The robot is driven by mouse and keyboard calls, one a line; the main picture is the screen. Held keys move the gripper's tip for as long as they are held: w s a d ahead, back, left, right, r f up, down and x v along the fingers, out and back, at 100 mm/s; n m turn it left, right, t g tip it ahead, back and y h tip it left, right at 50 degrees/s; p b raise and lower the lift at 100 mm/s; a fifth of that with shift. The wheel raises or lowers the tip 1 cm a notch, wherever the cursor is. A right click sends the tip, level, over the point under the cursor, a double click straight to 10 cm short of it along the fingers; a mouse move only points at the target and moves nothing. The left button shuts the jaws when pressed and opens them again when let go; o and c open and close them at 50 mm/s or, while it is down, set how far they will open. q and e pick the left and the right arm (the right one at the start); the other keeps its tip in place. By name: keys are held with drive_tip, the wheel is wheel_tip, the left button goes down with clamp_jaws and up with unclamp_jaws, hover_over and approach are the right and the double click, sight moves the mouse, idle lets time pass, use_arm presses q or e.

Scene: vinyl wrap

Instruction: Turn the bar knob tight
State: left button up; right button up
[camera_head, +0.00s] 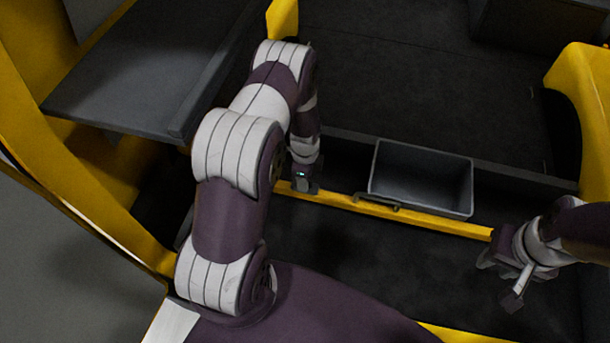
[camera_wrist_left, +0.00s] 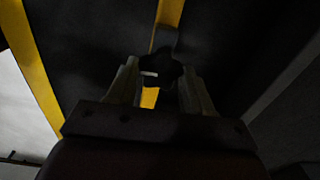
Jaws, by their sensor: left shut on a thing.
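My left arm reaches forward, and its gripper (camera_head: 306,190) is down at the yellow bar (camera_head: 430,219), near the bar's left end. In the left wrist view, the two fingers of my left gripper (camera_wrist_left: 163,82) stand on either side of a dark bar knob (camera_wrist_left: 160,68), shut on it. The picture is dim there, so the knob's shape and turn angle are hard to tell. In the head view the knob is hidden by the gripper. My right gripper (camera_head: 500,283) is at the lower right, open and empty, apart from the bar.
An open grey bin (camera_head: 421,209) sits just behind the bar, right of my left gripper. A small dark handle (camera_head: 376,202) is on the bar near the bin. A dark shelf (camera_head: 140,65) and yellow frame posts (camera_head: 582,85) flank the space. The dark floor behind is clear.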

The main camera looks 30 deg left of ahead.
use_arm(q)
drive_tip(key=shift+m, duration=0.3)
idle(0.4)
drive_tip(key=o, duration=1)
drive_tip(key=shift+o, duration=0.2)
wheel_tip(320, 180, up, 13)
drive_tip(key=shift+b, duration=0.3)
drive_tip(key=shift+f, duration=0.1)
